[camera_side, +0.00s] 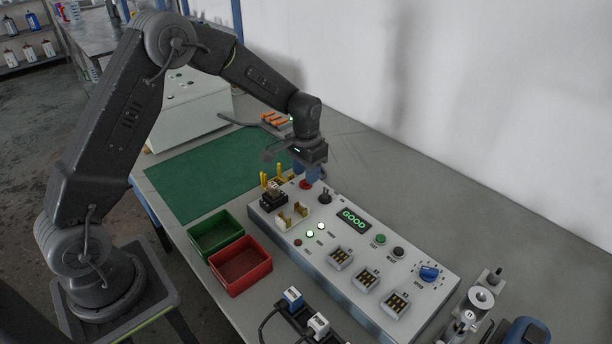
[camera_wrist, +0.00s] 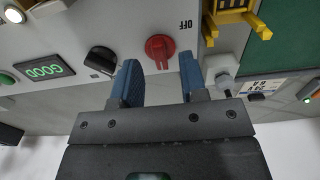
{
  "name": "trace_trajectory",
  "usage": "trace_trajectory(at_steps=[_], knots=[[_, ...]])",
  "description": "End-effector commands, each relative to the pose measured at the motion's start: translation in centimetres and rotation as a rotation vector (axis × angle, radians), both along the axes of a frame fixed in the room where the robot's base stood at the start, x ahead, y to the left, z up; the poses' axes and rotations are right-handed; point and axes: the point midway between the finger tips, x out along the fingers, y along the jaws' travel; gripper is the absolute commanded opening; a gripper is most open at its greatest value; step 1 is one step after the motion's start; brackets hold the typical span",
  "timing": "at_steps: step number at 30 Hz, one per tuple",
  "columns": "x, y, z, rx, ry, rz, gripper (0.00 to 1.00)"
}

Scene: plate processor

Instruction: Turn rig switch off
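The rig switch is a red rotary knob (camera_wrist: 160,46) on the grey panel, with the word OFF printed to its upper right in the wrist view. Its grip bar runs roughly up and down in that view, not toward OFF. The red knob (camera_side: 305,184) also shows at the panel's far end in the side view, just below my gripper (camera_side: 312,172). In the wrist view my gripper (camera_wrist: 159,66) is open, with one blue finger on each side of the knob's lower end. I see no clear contact.
The panel (camera_side: 330,228) has a black knob (camera_wrist: 101,59) beside the red one and a lit GOOD display (camera_side: 353,219). A cable fitting (camera_wrist: 222,72) is close to the right finger. Green (camera_side: 215,232) and red (camera_side: 240,265) bins stand left of the panel.

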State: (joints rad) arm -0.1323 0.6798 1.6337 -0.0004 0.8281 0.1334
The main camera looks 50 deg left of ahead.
Motion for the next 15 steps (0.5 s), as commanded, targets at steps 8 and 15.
trace_trajectory(at_steps=[8, 15], knots=[[0.0, 0.0, -1.7, 0.0, 0.0, 0.0, 0.39], [0.0, 0.0, -1.7, 0.0, 0.0, 0.0, 0.37]])
